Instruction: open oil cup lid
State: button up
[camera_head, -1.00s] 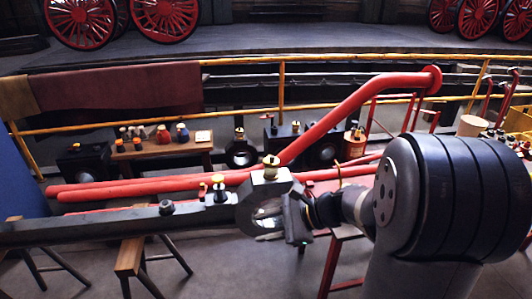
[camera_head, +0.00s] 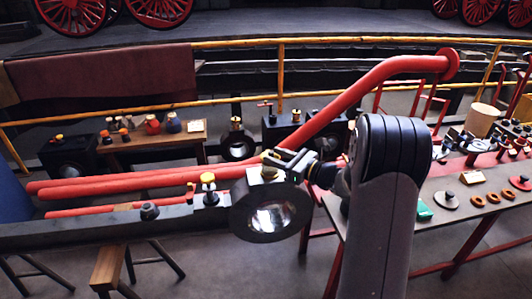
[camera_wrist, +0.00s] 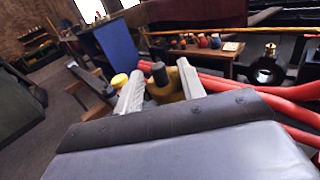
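The brass oil cup (camera_head: 268,170) stands on top of the dark rod's round end (camera_head: 270,212), partly hidden by my gripper in the head view. My gripper (camera_head: 273,158) reaches in from the right at the height of the cup's top. In the wrist view the brass oil cup (camera_wrist: 168,91) with its dark knob (camera_wrist: 159,73) shows between the two pale fingers of my gripper (camera_wrist: 162,85). The fingers are apart, one on each side of it. I cannot tell whether either finger touches the cup or lid.
A yellow-topped fitting (camera_head: 208,180) stands on the rod left of the oil cup; its yellow cap (camera_wrist: 119,80) shows beyond the left finger. Red pipes (camera_head: 120,184) run behind the rod. A table with small parts (camera_head: 465,205) stands at the right.

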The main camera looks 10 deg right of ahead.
aim_at(274, 155)
jog(key=shift+x, duration=2)
jog(key=shift+c, duration=0.4)
grip_shut()
